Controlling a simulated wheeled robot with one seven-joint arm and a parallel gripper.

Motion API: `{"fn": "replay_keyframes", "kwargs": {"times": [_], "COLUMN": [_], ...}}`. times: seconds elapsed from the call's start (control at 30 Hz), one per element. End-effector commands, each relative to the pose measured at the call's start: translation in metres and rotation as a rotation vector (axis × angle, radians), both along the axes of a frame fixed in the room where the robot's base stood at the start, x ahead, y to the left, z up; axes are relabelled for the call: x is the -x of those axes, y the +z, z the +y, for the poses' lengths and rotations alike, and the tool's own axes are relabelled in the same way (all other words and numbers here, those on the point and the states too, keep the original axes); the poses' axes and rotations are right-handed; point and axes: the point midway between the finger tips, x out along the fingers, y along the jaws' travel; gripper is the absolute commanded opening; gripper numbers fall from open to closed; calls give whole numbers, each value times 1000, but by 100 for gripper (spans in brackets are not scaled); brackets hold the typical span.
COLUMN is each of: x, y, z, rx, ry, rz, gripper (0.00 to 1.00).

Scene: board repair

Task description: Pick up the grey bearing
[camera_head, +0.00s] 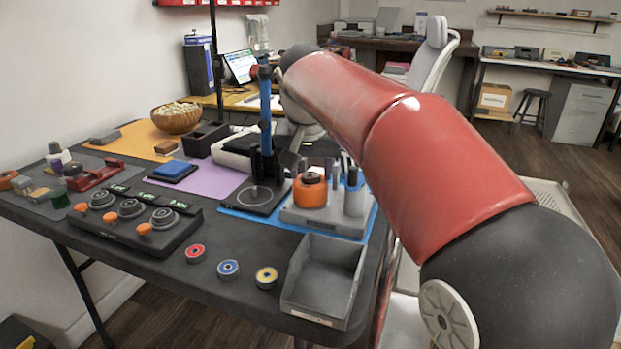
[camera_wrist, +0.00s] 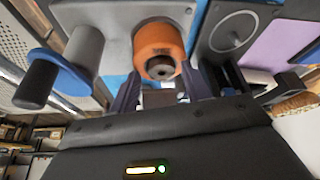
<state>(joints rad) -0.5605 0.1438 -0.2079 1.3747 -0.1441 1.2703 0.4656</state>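No part is plainly marked as the grey bearing. A dark grey round piece (camera_head: 315,178) with a central hole or knob sits on top of an orange cylinder (camera_head: 309,194). It also shows in the wrist view as a dark ring (camera_wrist: 161,68) on the orange cylinder (camera_wrist: 158,38). I cannot tell if this is the bearing. My gripper (camera_wrist: 162,90) is open, with its dark fingers apart and the orange cylinder's top seen between them. Nothing shows held. In the head view my arm mostly hides the gripper, above the orange cylinder.
The orange cylinder stands on a grey block (camera_head: 330,222) beside upright cylinders (camera_head: 354,197). A thin dark post (camera_head: 216,60) rises behind. A grey bin (camera_head: 322,284) and red (camera_head: 195,253), blue (camera_head: 228,269) and yellow (camera_head: 266,277) ringed bearings lie in front. A black unit (camera_head: 130,222) with grey rings is left.

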Motion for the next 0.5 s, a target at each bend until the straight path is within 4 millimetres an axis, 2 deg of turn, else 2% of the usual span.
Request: {"fn": "replay_keyframes", "kwargs": {"times": [0.03,0.27,0.5], "x": [0,0,0], "y": [-3,-4,-4], "z": [1,1,1], "rx": [1,1,2], "ry": [1,1,0], "rz": [5,7,8], "gripper": [36,7,7]}}
